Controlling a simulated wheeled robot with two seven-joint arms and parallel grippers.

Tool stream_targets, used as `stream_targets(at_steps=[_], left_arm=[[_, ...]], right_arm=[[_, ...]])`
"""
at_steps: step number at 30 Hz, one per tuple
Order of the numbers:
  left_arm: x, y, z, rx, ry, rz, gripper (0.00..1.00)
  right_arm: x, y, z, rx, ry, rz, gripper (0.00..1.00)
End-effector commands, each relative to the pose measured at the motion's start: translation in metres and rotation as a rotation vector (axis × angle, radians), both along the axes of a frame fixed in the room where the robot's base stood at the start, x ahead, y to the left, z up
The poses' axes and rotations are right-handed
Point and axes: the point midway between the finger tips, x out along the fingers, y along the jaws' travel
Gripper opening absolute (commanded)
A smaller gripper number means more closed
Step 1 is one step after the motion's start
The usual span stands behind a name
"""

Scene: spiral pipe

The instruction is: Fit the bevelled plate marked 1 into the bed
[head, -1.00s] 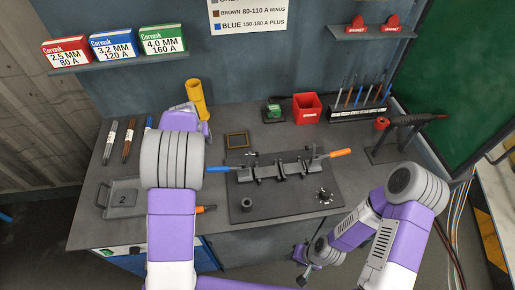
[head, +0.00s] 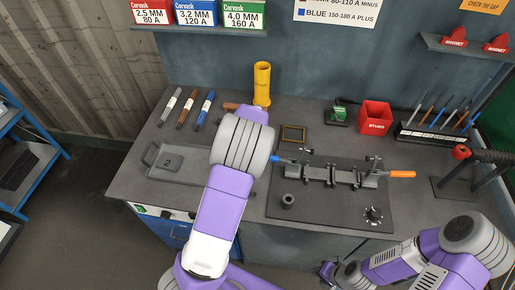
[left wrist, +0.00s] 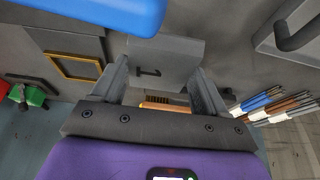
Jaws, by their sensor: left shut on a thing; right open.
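The bevelled plate marked 1 (left wrist: 165,62) is grey and sits between the fingers of my left gripper (left wrist: 160,85), which is shut on it. In the head view the left hand (head: 255,113) is above the back of the bench, in front of the yellow tube; its fingers and the plate are hidden there. The bed (head: 332,175) is a dark clamp fixture with a blue and an orange handle, right of the left hand. The blue handle also shows large in the left wrist view (left wrist: 110,10). My right gripper (head: 327,270) is open, low in front of the bench.
A grey tray (head: 149,154) with a piece marked 2 is at left. Rods (head: 187,110) lie behind it. A dark cylinder (head: 288,201) is near the bed.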

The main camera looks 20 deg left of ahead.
Motion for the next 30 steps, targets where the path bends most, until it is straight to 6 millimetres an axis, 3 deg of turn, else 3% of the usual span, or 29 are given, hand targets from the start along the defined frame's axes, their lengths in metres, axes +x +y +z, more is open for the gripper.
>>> stream_targets(at_steps=[10,22,23,27,30], left_arm=[[0.001,0.0,-0.044,0.001,-0.004,0.001,0.0],[0.001,0.0,-0.048,0.0,-0.006,0.001,0.0],[0.0,0.0,-0.05,0.0,-0.001,0.0,0.76],[0.0,0.0,-0.049,0.0,-0.001,0.0,0.97],[0.0,0.0,-0.049,0.0,-0.001,0.0,1.0]], right_arm=[[0.0,0.0,-0.013,0.0,0.0,0.0,0.43],[0.0,0.0,-0.014,0.0,0.0,0.0,0.43],[0.0,0.0,-0.014,0.0,0.0,0.0,0.43],[0.0,0.0,-0.014,0.0,0.0,0.0,0.43],[0.0,0.0,-0.014,0.0,0.0,0.0,0.43]])
